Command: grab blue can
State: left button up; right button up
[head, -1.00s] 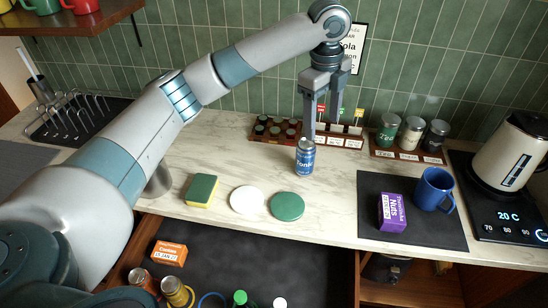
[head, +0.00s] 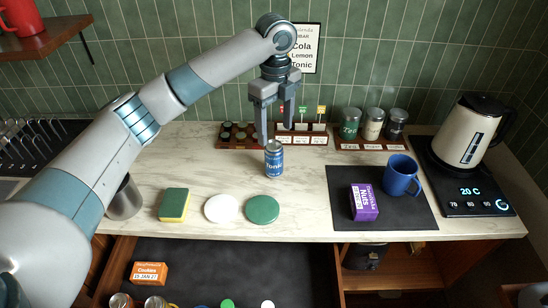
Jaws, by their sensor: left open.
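The blue can (head: 274,160) stands upright on the marble counter, with "Tonic" lettering on its front. My left gripper (head: 276,136) points down just above and behind the can, its two fingers apart. The left finger comes down close to the can's top; I cannot tell whether it touches. The other finger is to the right and farther back, and nothing is held between them. My right gripper is not in view.
A wooden holder with small flags (head: 302,134) and a capsule rack (head: 238,135) stand behind the can. A white disc (head: 222,208), green disc (head: 262,209) and sponge (head: 174,205) lie in front. A purple box (head: 363,202) and blue mug (head: 402,175) are right.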

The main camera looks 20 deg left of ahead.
aim_at(275, 145)
pick_arm(q)
notch_tip(275, 145, down, 7)
jog(key=shift+r+p, duration=0.1)
jog(key=shift+p, duration=0.95)
jog(key=shift+f, duration=0.6)
jog(key=shift+s+a+f+p, duration=0.1)
jog(key=shift+f+p, duration=0.65)
jog(key=shift+p, duration=0.1)
notch_tip(275, 145, down, 3)
jog(key=shift+p, duration=0.65)
jog(key=shift+f, duration=0.35)
